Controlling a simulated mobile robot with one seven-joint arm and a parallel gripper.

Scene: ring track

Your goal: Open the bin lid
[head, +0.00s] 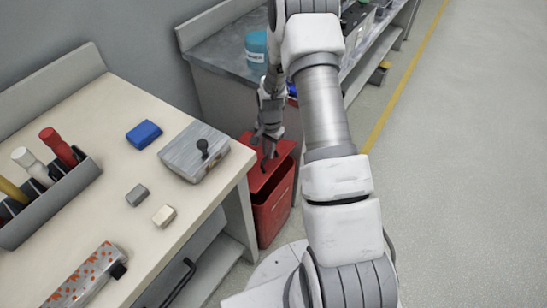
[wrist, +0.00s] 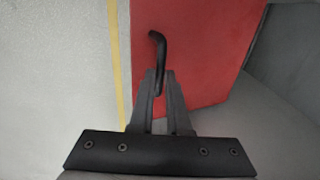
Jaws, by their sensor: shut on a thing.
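The red bin (head: 272,212) stands on the floor beside the workbench in the head view. Its red lid (head: 282,152) lies on top, partly hidden by my gripper and arm. In the wrist view the red lid (wrist: 195,50) fills the upper middle, and a black curved handle (wrist: 157,45) rises from it. My gripper (wrist: 158,88) is shut on the handle's lower end, with both fingers close around it. In the head view my gripper (head: 264,145) is over the lid. I cannot tell from these views whether the lid is raised.
A second bench (head: 225,65) with a blue tub (head: 256,47) stands behind the bin. Floor at right is clear.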

